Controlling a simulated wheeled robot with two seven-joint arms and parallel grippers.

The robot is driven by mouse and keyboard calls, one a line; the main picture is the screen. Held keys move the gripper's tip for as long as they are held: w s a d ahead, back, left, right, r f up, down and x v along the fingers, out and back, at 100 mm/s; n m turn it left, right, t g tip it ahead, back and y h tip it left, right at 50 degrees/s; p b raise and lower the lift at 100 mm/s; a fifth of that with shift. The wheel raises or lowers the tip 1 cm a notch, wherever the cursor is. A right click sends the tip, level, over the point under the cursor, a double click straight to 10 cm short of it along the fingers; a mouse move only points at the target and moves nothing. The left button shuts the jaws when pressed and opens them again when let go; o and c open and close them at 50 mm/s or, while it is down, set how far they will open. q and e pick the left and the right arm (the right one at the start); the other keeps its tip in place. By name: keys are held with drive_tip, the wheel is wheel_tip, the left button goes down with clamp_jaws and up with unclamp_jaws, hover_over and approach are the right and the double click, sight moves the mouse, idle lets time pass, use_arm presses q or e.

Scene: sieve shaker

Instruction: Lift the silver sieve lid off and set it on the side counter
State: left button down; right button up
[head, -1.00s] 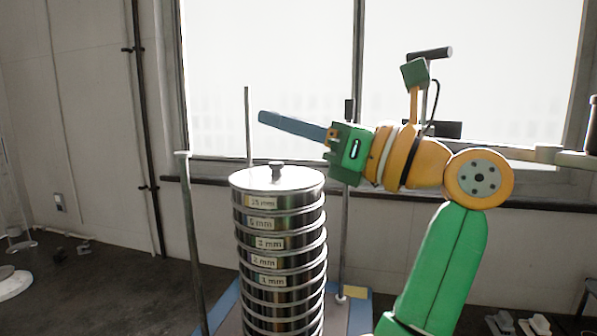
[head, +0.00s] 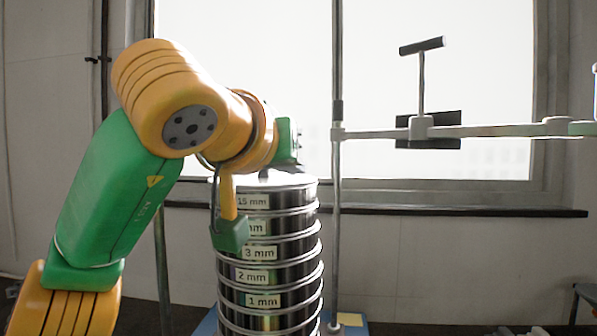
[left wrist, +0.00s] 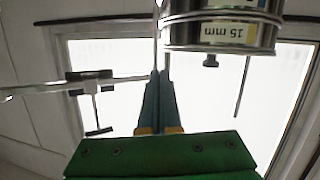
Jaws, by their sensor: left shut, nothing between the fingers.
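The sieve stack (head: 288,252) stands upright with the silver lid (head: 295,181) on its top. In the left wrist view, which is upside down, the lid (left wrist: 225,51) and its dark knob (left wrist: 210,60) show on the stack at upper right. My left gripper (head: 287,142) is over the back of the lid in the head view, its fingers hidden there. In the left wrist view its fingers (left wrist: 160,75) are together and empty, beside the lid and knob in the picture. I cannot make out the side counter.
A clamp rod with a T-shaped handle (head: 422,46) reaches across at the right, on an upright post (head: 336,220) close beside the stack. A window (head: 245,60) fills the back wall.

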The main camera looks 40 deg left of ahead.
sight(260, 179)
use_arm(q)
drive_tip(key=s+a+r+n+y, duration=0.2)
drive_tip(key=s+a+y, duration=0.2)
drive_tip(key=a, duration=0.3)
drive_tip(key=shift+m+g, duration=0.3)
drive_tip(key=shift+g, duration=0.1)
drive_tip(key=w, duration=0.2)
drive_tip(key=w+a+p, duration=0.2)
drive_tip(key=w, duration=0.1)
drive_tip(key=shift+w+r, duration=0.25)
drive_tip(key=shift+w, duration=0.05)
drive_tip(key=p+x, duration=0.1)
drive_tip(key=x, duration=0.1)
drive_tip(key=p+x, duration=0.1)
drive_tip(key=x, duration=0.1)
drive_tip(key=p+x, duration=0.1)
drive_tip(key=x, duration=0.1)
drive_tip(key=shift+w+a+r, duration=0.1)
drive_tip(key=shift+a+r, duration=0.25)
drive_tip(key=shift+r, duration=0.05)
drive_tip(key=shift+d+f+b, duration=0.2)
drive_tip(key=shift+f+b, duration=0.25)
drive_tip(key=shift+f, duration=0.5)
use_arm(e)
wheel_tip(260, 179, up, 3)
drive_tip(key=shift+r, duration=0.2)
drive_tip(key=shift+a, duration=0.1)
